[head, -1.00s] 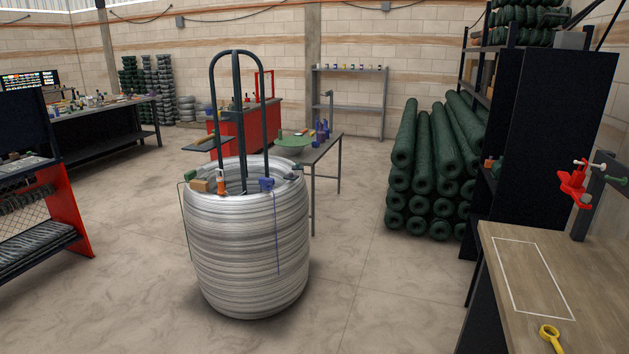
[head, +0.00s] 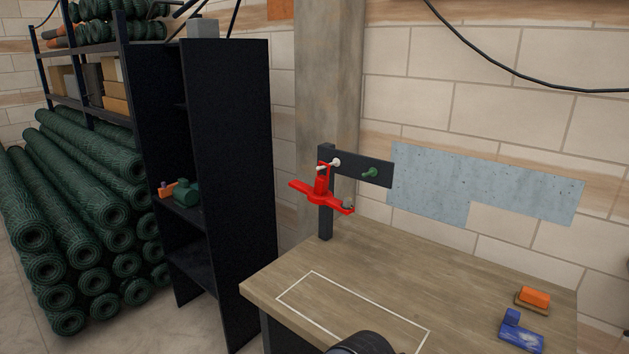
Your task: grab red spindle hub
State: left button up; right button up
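The red spindle hub (head: 321,190) hangs on a peg of a dark post with a side arm (head: 326,222), which stands at the back left of the wooden workbench (head: 390,260). It is a bright red piece with flat arms spreading to both sides. A pale knob sits at its top. Neither gripper can be made out. A dark rounded shape (head: 363,343) shows at the bottom edge over the bench and may be part of my arm. It is well in front of the hub and apart from it.
A green peg (head: 370,173) sits on the post's side arm. A white outlined rectangle marks the bench top. An orange block (head: 535,297) and a blue item (head: 522,338) lie at the right. A tall black shelf unit (head: 232,190) and green mesh rolls (head: 80,200) stand left.

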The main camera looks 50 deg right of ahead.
aim_at(320, 194)
jog(key=i+z, duration=0.4)
jog(key=i+j+z, duration=0.35)
jog(key=i, duration=0.25)
jog(key=i+j+z, duration=0.2)
jog(key=i+z, duration=0.2)
jog(key=i, duration=0.05)
